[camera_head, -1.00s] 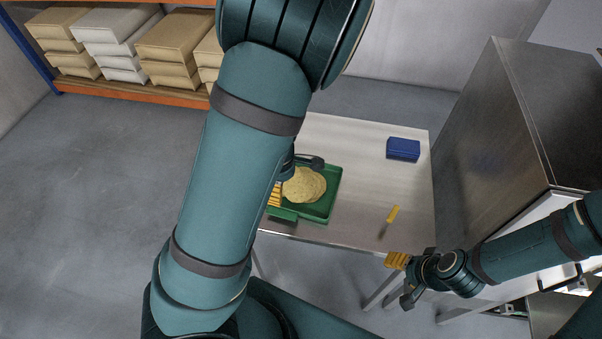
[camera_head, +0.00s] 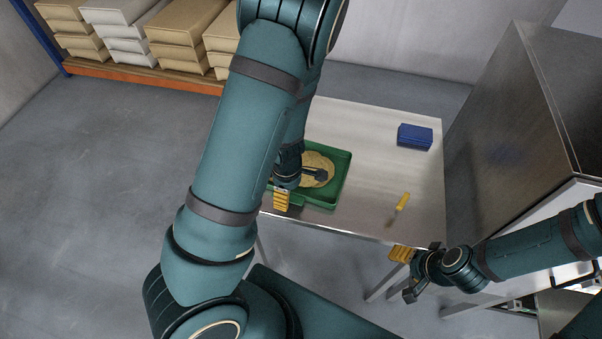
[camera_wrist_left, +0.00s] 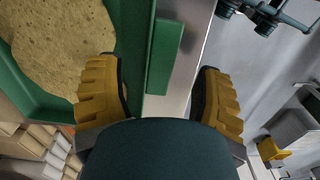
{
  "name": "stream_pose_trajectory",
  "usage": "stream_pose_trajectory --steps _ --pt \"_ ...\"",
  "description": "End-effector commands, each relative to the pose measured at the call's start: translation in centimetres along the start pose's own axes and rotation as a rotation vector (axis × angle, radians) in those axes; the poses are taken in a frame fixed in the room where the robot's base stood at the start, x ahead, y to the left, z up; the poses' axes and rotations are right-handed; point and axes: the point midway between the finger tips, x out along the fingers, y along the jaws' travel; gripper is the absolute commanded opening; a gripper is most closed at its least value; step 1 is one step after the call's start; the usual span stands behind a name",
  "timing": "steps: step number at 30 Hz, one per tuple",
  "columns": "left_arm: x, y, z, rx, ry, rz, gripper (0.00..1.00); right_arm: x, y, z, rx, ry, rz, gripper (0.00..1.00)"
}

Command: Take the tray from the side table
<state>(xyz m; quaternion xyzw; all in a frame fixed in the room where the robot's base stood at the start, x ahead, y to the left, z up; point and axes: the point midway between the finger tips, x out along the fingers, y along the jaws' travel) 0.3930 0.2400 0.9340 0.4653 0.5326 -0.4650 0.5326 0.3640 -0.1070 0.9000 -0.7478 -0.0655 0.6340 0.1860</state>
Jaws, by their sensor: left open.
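The green tray (camera_head: 344,178) lies on the metal side table (camera_head: 375,190), with a pale round food piece (camera_head: 318,163) in it. My left arm hides the tray's left part. My left gripper (camera_head: 297,187) is open above the tray's near side. In the left wrist view, the tray's green handle flap (camera_wrist_left: 163,55) lies between the spread yellow fingers of the gripper (camera_wrist_left: 159,95). The left finger overlaps the tray's inside and the right one is outside the flap. Neither clearly touches it. My right gripper (camera_head: 407,273) hangs off the table's near edge, fingers apart and empty.
A large steel cabinet (camera_head: 510,110) stands to the right. A shelf with stacked boxes (camera_head: 130,30) is at the back left. The floor at left is clear.

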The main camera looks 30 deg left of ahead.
Motion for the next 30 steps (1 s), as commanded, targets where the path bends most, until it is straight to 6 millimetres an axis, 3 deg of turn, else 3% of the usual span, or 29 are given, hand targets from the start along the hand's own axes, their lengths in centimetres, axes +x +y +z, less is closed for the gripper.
stream_pose_trajectory --steps 1,5,14,20,30 --pt "1.2 -0.1 -0.1 -0.001 -0.001 -0.002 0.67 0.9 0.3 0.1 -0.001 -0.001 0.001 0.61" --pt "2.4 0.0 -0.1 0.000 -0.001 0.000 0.67 1.5 0.5 0.2 -0.001 0.000 0.002 0.61" --pt "2.6 0.0 0.0 0.001 0.000 0.001 0.67 1.6 0.5 0.1 -0.001 0.001 0.003 0.61" --pt "2.6 0.0 0.0 0.001 0.000 0.001 0.02 1.6 0.5 0.1 -0.001 0.001 0.003 0.61" --pt "2.6 0.0 0.0 0.001 0.000 0.001 0.00 1.6 0.5 0.2 -0.001 0.000 0.003 0.61"
